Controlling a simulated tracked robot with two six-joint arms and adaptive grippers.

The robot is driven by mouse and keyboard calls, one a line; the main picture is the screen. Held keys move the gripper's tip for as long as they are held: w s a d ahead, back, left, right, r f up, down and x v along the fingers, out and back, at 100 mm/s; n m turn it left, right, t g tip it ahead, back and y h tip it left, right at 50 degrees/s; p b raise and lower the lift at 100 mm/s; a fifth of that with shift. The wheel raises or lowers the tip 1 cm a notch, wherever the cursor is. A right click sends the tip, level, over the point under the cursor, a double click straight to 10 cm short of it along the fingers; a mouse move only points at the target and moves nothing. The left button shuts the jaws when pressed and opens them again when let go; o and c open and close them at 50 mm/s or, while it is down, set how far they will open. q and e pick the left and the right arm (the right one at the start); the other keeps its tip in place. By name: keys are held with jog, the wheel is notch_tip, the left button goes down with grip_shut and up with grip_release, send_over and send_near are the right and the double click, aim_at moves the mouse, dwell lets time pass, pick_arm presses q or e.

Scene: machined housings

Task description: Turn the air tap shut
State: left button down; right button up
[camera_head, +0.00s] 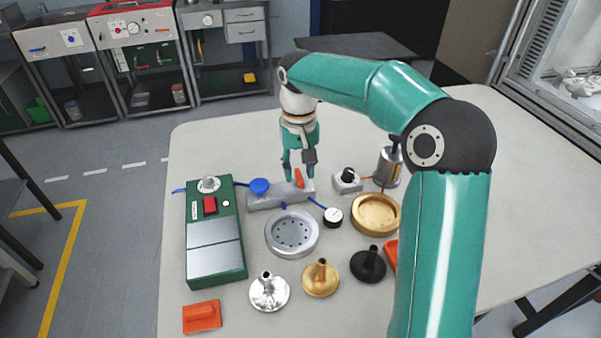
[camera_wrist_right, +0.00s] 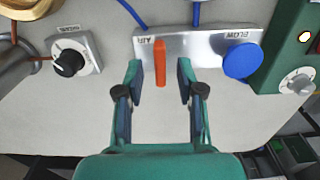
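The air tap is an orange lever (camera_head: 299,178) on a grey metal manifold block (camera_head: 264,199) on the table. In the right wrist view the lever (camera_wrist_right: 160,63) lies across the block's length, beside the label "AIR". A round blue knob (camera_wrist_right: 242,61) labelled "BLOW" sits at the block's other end. My right gripper (camera_head: 299,168) points down at the lever end of the block. In the wrist view my right gripper (camera_wrist_right: 160,85) is open, with the lever between its fingers and a gap on each side. My left gripper is not in view.
A green box (camera_head: 214,240) with a red switch stands left of the block. A black-knobbed switch box (camera_head: 347,180) is close on the right. A silver dish (camera_head: 292,233), a gauge (camera_head: 333,216), a brass dish (camera_head: 375,214) and several funnel-shaped parts lie in front.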

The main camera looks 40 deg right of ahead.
jog(key=shift+f, duration=0.6)
